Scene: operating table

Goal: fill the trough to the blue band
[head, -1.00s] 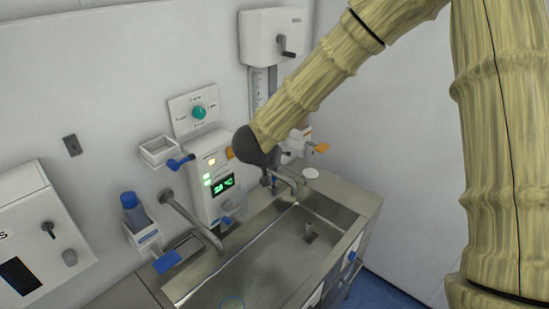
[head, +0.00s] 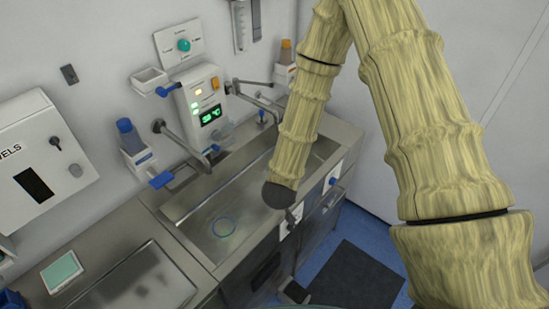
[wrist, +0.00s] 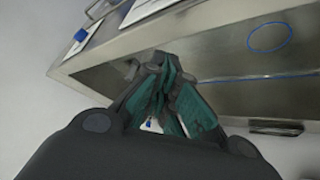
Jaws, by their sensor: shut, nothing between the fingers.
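The steel trough (head: 190,213) is a long basin set in the counter; it also shows in the wrist view (wrist: 215,68). I cannot tell any water level. A wall spout (head: 185,143) reaches over the trough's back left side, and another tap (head: 255,98) stands at the far end.
A control unit with a green display (head: 210,115) hangs behind the trough, below a panel with a green knob (head: 184,45). A blue-capped bottle (head: 129,137) stands in a wall holder. A blue handle (head: 333,181) is on the front panel. Blue floor lies right of the counter.

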